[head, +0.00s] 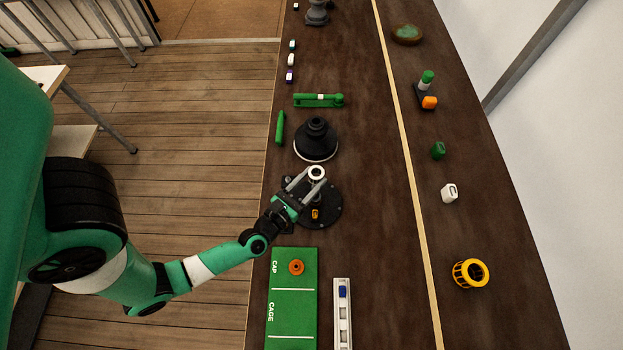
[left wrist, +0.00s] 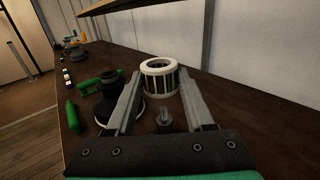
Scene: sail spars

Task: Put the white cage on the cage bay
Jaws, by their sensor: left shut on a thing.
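The white cage (head: 316,172) is a ring-topped cylinder with dark slots, and it also shows upright in the left wrist view (left wrist: 160,76). My left gripper (head: 306,181) is shut on it, one finger on each side. The cage is over the far part of a black round base (head: 331,214); its exact height is unclear. A small grey post (left wrist: 164,117) stands between the fingers, nearer than the cage. The cage bay (head: 291,317) is the empty section marked CAGE on the green board. An orange ring (head: 296,267) lies in the CAP section. My right gripper is not in view.
A black cone-shaped part (head: 316,142) stands behind the base. A grey tray (head: 343,330) with a blue piece lies right of the board. A yellow cage (head: 469,274) and a white block (head: 449,193) stand beyond the pale strip (head: 418,200).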

